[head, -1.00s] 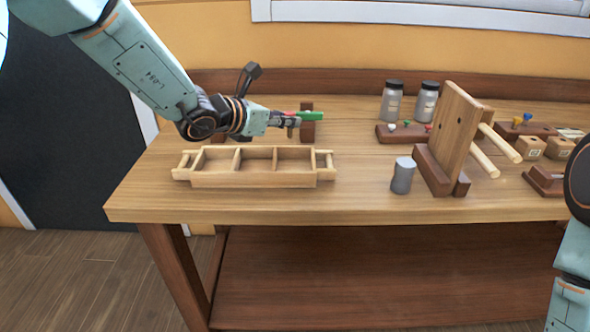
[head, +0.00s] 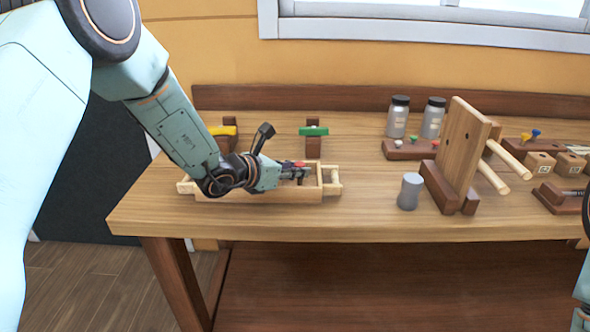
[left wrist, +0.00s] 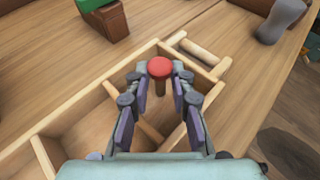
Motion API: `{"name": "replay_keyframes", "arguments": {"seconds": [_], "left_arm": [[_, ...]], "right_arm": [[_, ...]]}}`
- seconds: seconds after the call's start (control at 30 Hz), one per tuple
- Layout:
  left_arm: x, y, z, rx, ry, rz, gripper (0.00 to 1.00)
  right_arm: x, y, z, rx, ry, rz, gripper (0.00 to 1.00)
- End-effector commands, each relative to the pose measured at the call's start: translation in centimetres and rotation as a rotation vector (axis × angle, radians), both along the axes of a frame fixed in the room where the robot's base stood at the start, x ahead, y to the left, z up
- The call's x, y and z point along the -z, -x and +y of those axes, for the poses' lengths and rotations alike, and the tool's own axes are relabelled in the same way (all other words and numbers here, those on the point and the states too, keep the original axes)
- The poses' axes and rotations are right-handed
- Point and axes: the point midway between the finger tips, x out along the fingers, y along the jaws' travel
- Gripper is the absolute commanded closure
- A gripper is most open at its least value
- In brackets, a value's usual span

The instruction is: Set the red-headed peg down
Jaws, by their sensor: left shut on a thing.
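My left gripper (head: 300,172) is shut on the red-headed peg, whose red head (left wrist: 160,67) and dark shaft (left wrist: 160,88) show between the fingers in the left wrist view. The peg is upright there, head towards the camera. In the head view the gripper is at the right end of the wooden tray (head: 331,174), and my arm covers much of the tray. In the left wrist view the peg is over the end compartment by the tray's handle (left wrist: 195,50). Whether its lower end touches the tray floor is hard to tell. My right gripper is out of view.
Behind the tray stand dark blocks with a green piece (head: 313,131) and a yellow piece (head: 223,130). A grey cylinder (head: 410,190) and an upright wooden board (head: 461,140) with pegs stand to the right. Bare tabletop lies between tray and cylinder.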

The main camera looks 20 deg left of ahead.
Motion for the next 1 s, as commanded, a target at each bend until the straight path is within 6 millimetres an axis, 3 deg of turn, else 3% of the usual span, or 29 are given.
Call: {"name": "replay_keyframes", "arguments": {"seconds": [0.17,0.2,0.47,0.9,1.0], "left_arm": [[0.5,0.0,-0.1,0.001,0.0,0.0,0.89],[0.5,0.0,-0.1,0.001,0.0,0.0,0.76],[0.4,0.0,0.0,0.001,0.0,0.0,0.55],[-0.3,0.0,0.0,0.001,0.0,0.0,0.55],[-1.0,1.5,1.0,-0.004,0.004,0.0,0.55]], "right_arm": [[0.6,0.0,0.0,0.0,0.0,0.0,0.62],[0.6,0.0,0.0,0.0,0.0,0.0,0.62],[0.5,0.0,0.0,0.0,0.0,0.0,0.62],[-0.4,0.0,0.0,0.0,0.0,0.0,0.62],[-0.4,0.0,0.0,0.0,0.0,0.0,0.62]]}}
